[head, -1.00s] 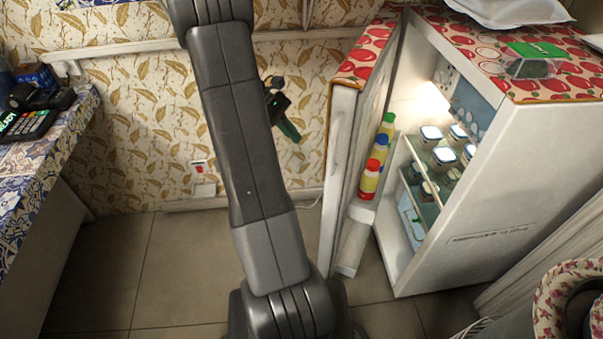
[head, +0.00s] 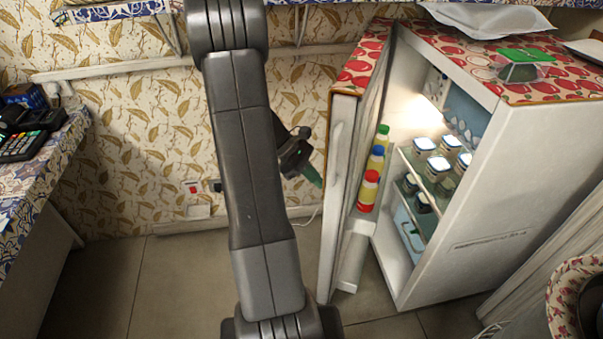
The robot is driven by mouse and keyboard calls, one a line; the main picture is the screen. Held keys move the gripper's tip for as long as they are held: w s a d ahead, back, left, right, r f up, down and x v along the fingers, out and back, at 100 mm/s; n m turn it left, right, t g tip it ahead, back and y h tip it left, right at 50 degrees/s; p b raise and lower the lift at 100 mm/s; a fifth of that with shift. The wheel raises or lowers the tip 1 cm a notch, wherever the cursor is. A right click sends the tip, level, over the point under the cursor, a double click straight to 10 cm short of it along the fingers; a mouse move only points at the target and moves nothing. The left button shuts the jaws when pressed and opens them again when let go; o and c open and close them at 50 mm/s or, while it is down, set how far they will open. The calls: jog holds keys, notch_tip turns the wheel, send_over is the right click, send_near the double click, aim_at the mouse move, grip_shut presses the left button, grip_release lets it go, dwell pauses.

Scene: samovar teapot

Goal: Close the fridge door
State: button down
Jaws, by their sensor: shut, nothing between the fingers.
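The fridge (head: 480,215) stands at the right with its inside lit and several jars on its shelves. Its door (head: 338,200) is open, standing out to the left of the body. The door has a pale handle on its outer face and bottles (head: 369,190) in its inner rack. My gripper (head: 315,178) is left of the door, close to its outer face near the handle. Its fingers look shut and empty. I cannot tell whether it touches the door. My arm hides part of the wall behind it.
A counter (head: 40,190) with a card terminal (head: 22,145) is at the left. A bag (head: 485,20) and a green-lidded container (head: 524,58) sit on the fridge top. A patterned chair (head: 570,285) is at the lower right. The tiled floor at the left is clear.

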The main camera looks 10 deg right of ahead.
jog(key=shift+s+d, duration=0.3)
jog(key=shift+d, duration=0.2)
jog(key=s+d+n+t+b, duration=0.2)
jog(key=s+d+n+b, duration=0.1)
jog(key=d, duration=0.8)
jog(key=s+d+n+t+h+b, duration=0.1)
jog(key=s+d+b, duration=0.4)
jog(key=d, duration=0.7)
jog(key=shift+s+d+r+n+t, duration=0.2)
jog(key=shift+s+d+n+t, duration=0.1)
jog(key=shift+s+n+t, duration=0.75)
